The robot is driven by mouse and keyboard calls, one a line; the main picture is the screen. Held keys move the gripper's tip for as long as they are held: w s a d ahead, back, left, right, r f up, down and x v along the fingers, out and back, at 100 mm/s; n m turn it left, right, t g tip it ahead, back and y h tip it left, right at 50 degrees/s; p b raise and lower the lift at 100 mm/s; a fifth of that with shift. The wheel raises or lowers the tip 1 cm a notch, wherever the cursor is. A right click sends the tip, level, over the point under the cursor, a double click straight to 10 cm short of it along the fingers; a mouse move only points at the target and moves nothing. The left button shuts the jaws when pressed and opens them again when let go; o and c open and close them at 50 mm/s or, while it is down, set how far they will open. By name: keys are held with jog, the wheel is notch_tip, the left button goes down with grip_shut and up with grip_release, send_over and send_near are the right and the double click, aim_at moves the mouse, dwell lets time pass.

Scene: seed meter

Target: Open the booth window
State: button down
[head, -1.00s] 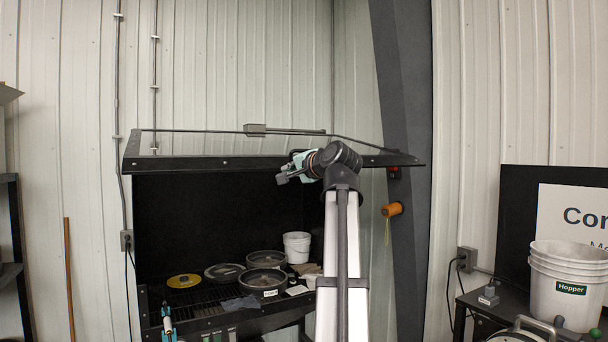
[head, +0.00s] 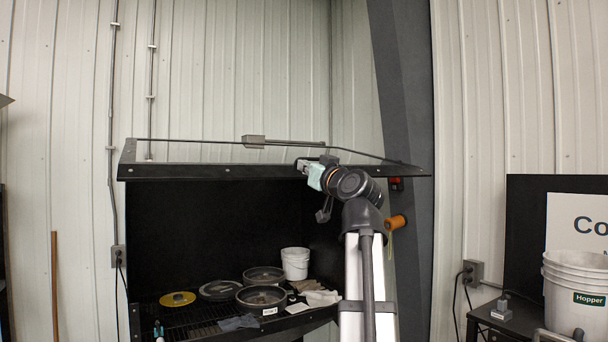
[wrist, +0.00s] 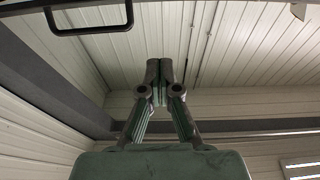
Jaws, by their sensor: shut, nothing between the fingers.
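The black booth stands in the head view with its dark interior and contents in sight. A black-framed window panel (head: 220,172) sits at its top, seen nearly edge-on, with the booth front below it uncovered. Whether a clear pane fills the frame is hard to tell. My gripper (head: 302,165) is at the height of the frame's front bar, overlapping its right half in the picture; contact cannot be told. In the wrist view my gripper (wrist: 159,68) is shut and empty, its fingertips together. A black bar handle (wrist: 92,30) shows at the upper left there, apart from the fingers.
Round pans (head: 262,297), a yellow disc (head: 178,299) and a white bucket (head: 295,263) are inside the booth. A grey column (head: 408,120) with an orange object (head: 397,222) stands right of it. Hopper buckets (head: 573,290) stand at the far right.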

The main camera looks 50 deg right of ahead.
aim_at(288, 173)
jog(key=shift+w+d+f+p, duration=0.25)
jog(key=shift+w+d+p, duration=0.25)
jog(key=shift+w, duration=1.1)
jog(key=shift+w+d+f+p, duration=0.3)
jog(key=shift+w+d+p, duration=0.2)
jog(key=shift+w, duration=1.05)
jog(key=shift+w+d+f+p, duration=0.25)
jog(key=shift+w+d+p, duration=0.25)
jog(key=shift+w, duration=1.1)
jog(key=shift+f, duration=0.1)
notch_tip(288, 173, down, 9)
jog(key=w+b, duration=0.2)
jog(key=b, duration=0.4)
jog(key=shift+w+d, duration=0.2)
jog(key=shift+d, duration=0.1)
jog(key=shift+r, duration=0.3)
